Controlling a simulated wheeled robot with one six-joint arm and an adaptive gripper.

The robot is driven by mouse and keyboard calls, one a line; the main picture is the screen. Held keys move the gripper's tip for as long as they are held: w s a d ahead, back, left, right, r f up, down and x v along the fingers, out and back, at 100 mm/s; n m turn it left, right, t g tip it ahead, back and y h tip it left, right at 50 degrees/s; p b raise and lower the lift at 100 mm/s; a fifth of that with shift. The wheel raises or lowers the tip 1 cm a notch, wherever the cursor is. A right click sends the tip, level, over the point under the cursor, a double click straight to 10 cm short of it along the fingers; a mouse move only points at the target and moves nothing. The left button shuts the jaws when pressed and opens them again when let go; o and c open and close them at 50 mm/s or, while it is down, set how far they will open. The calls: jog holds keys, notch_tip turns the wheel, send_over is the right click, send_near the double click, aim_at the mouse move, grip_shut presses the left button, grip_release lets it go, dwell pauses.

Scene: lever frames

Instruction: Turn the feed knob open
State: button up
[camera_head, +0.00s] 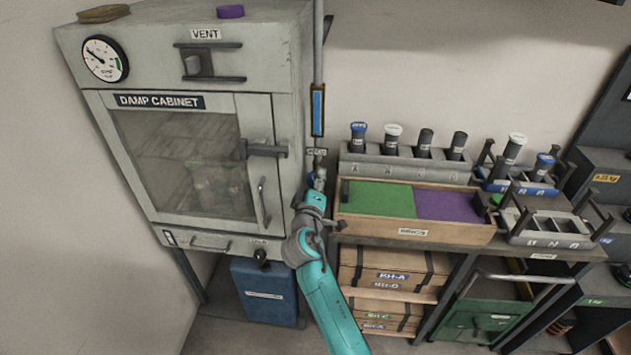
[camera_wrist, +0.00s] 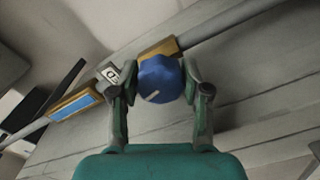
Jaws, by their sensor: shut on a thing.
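The feed knob (camera_wrist: 160,78) is a blue, faceted knob with a short pale mark near its lower edge in the wrist view. It sits on a grey pipe (camera_wrist: 232,32) beside a tan fitting. My gripper (camera_wrist: 162,90) has one finger on each side of the knob and is shut on it. In the head view my gripper (camera_head: 318,183) is at the lower part of the upright pipe (camera_head: 318,60), just right of the damp cabinet. It largely hides the knob there. A small label (camera_head: 317,151) is just above it.
The damp cabinet (camera_head: 85,135) stands close on the left, with its door handle sticking out. A wooden tray (camera_head: 465,235) with green and purple halves is close on the right. A blue bin (camera_head: 262,280) is below.

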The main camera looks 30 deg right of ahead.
jog(key=n, duration=0.4)
jog(key=shift+n, duration=2.2)
jog(key=o, duration=0.9)
jog(key=shift+a, duration=0.1)
jog(key=v, duration=1.2)
jog(key=shift+f, duration=0.1)
